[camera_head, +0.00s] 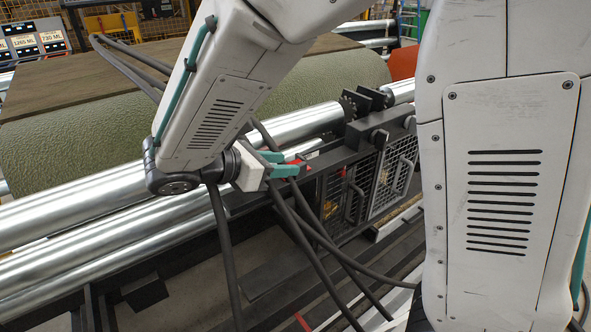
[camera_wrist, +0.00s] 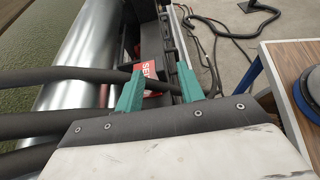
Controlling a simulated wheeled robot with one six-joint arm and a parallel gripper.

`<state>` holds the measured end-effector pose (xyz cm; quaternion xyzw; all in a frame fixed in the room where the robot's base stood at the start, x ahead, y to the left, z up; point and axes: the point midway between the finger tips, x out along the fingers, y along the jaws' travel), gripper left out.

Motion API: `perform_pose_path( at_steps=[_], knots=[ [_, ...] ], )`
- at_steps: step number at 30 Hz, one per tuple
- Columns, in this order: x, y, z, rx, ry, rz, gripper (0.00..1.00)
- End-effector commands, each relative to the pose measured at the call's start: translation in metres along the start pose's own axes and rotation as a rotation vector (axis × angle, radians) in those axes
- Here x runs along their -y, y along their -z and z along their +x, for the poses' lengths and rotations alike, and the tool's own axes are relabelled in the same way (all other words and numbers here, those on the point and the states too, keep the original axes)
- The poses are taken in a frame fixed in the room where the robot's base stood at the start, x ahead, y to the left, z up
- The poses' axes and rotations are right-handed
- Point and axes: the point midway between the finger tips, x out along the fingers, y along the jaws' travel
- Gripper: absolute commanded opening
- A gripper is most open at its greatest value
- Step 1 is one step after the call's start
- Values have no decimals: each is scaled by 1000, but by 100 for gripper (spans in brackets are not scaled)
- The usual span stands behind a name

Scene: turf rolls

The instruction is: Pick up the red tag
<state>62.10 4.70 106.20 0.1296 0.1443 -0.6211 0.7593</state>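A red tag with white lettering (camera_wrist: 149,70) shows in the wrist view, just beyond my left fingertip and partly hidden by it. My gripper (camera_wrist: 161,72) has two teal fingers standing apart, with a gap between them. A dark hose crosses behind or between the fingers; I cannot tell which. In the head view my gripper (camera_head: 288,163) points right, above the machine's black frame. Some red (camera_head: 304,166) shows at its fingertips, partly hidden. I cannot tell whether a finger touches the tag.
Shiny steel rollers (camera_head: 110,225) run along the machine, below a large green turf roll (camera_head: 70,150). Black mesh guards (camera_head: 385,180) stand right of my gripper. Several dark hoses (camera_head: 320,235) hang around it.

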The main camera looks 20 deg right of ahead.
Motion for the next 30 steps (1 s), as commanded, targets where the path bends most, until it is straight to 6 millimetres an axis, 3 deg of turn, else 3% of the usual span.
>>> perform_pose_path(
  at_steps=[18,26,30],
  knots=[
    [-2,3,75,-1,8,-17,38],
    [-2,3,78,-3,6,-17,38],
    [-2,3,77,-3,6,-16,5]
  ],
)
